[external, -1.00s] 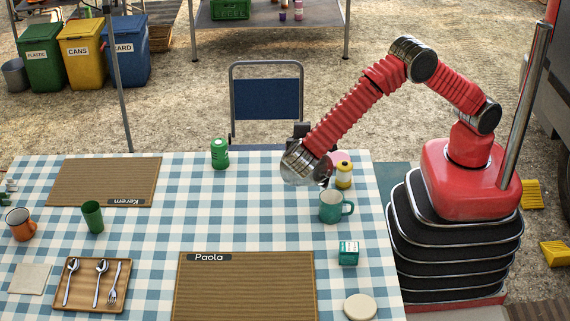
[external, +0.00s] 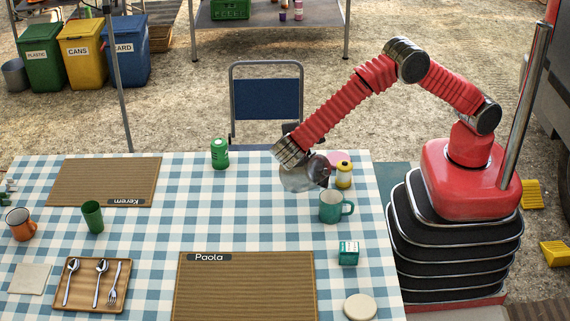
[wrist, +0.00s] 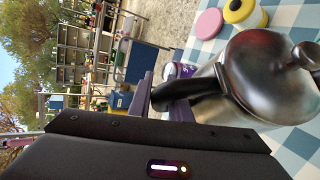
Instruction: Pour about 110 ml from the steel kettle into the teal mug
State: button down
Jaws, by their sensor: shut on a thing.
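The steel kettle (external: 303,176) is in my gripper over the checked table, just behind and left of the teal mug (external: 331,206). In the wrist view the kettle (wrist: 260,75) shows large, with its lid and knob, and my gripper (wrist: 165,92) is shut on its black handle. The kettle appears tilted, with its spout side toward the mug. The mug stands upright with its handle to the right. I see no stream of liquid. In the external view my arm's end hides the handle.
A green can (external: 220,153) is to the left. A teal box (external: 348,252) and a woven placemat (external: 245,290) lie in front. The cloth left of the mug is clear.

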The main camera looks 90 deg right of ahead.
jog(key=shift+w+d+f+n+g+y, duration=0.15)
jog(key=shift+w+d+f+n+y, duration=0.1)
jog(key=shift+f, duration=0.4)
jog(key=shift+w+d+f+n+g+y, duration=0.15)
jog(key=shift+w+d+f+n+y, duration=0.1)
jog(key=shift+f, duration=0.35)
jog(key=shift+f, duration=0.1)
jog(key=shift+w+d+f+n+g+y+b, duration=0.55)
jog(key=shift+w+d+f+y, duration=0.25)
jog(key=shift+f, duration=0.6)
jog(key=shift+w+d+f+n+g+y+b, duration=0.4)
jog(key=shift+w+d+f+n+g+y, duration=0.3)
jog(key=shift+f, duration=0.7)
jog(key=shift+w+d+f+n+g+y+b, duration=0.5)
jog(key=shift+w+d+f+y, duration=0.35)
jog(key=shift+f, duration=0.55)
jog(key=shift+w+d+f+n+g+y+b, duration=0.2)
jog(key=shift+f+n+g+y+b, duration=0.1)
jog(key=shift+f+b, duration=0.3)
jog(key=shift+w+d+f+n+g+y+b, duration=0.15)
jog(key=shift+f+n+b, duration=0.2)
jog(key=shift+f, duration=0.45)
